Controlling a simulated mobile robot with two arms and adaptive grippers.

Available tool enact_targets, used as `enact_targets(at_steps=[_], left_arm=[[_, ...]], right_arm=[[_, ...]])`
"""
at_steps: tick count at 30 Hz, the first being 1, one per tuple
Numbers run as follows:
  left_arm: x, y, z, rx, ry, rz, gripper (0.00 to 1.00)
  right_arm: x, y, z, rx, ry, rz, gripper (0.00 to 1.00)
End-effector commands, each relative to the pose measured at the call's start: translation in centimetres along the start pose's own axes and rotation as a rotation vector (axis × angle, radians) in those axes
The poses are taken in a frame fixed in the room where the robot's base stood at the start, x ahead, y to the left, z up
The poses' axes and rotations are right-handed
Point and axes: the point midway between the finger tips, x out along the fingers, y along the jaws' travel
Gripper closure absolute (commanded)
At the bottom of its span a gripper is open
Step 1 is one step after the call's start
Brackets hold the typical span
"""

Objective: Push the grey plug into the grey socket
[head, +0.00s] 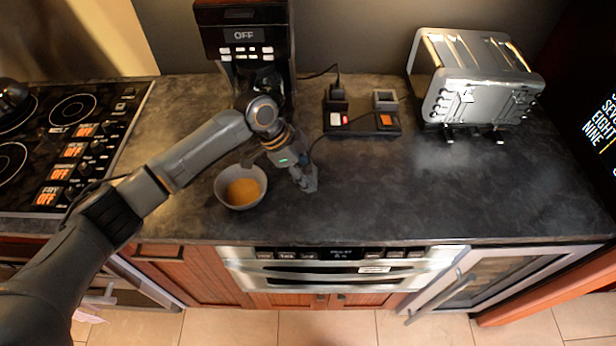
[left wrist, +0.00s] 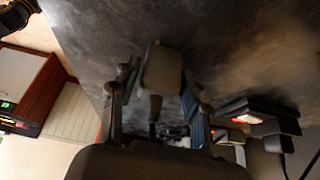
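A grey plug (left wrist: 162,70) shows in the left wrist view, between the fingertips of my left gripper (left wrist: 160,85), with a short dark stem below it. A gap shows between the plug and the left finger; the right finger is close beside it. The left gripper (head: 304,178) is low over the counter in the head view, right of the bowl, where it largely hides the plug. The grey socket (head: 385,98) is at the back right of a dark power strip (head: 360,130), up and right of the gripper. My right gripper is not in view.
A grey bowl (head: 222,196) with orange contents stands left of the gripper. A coffee machine (head: 245,45) is behind the arm, and its black plug (head: 337,93) is in the strip. A toaster (head: 475,80) stands right. The counter front right is clear.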

Motion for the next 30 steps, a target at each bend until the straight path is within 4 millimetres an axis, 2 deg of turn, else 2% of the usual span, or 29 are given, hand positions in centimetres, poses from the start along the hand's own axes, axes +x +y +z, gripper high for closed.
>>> enact_targets(at_steps=[1, 4, 5, 11, 30], left_arm=[[0.0, 0.0, 0.0, 0.0, 0.0, 0.0, 0.7], [0.0, 0.0, 0.0, 0.0, 0.0, 0.0, 0.91], [0.0, 0.0, 0.0, 0.0, 0.0, 0.001, 0.94], [-0.4, 0.0, -0.2, 0.0, 0.0, 0.0, 0.95], [-3.9, 0.0, -1.9, 0.0, 0.001, 0.0, 0.95]], right_arm=[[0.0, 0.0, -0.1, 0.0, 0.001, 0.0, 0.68], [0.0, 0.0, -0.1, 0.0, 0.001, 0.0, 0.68], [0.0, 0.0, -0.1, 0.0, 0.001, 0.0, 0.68], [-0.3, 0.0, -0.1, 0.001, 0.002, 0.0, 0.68], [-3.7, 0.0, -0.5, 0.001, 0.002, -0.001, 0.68]])
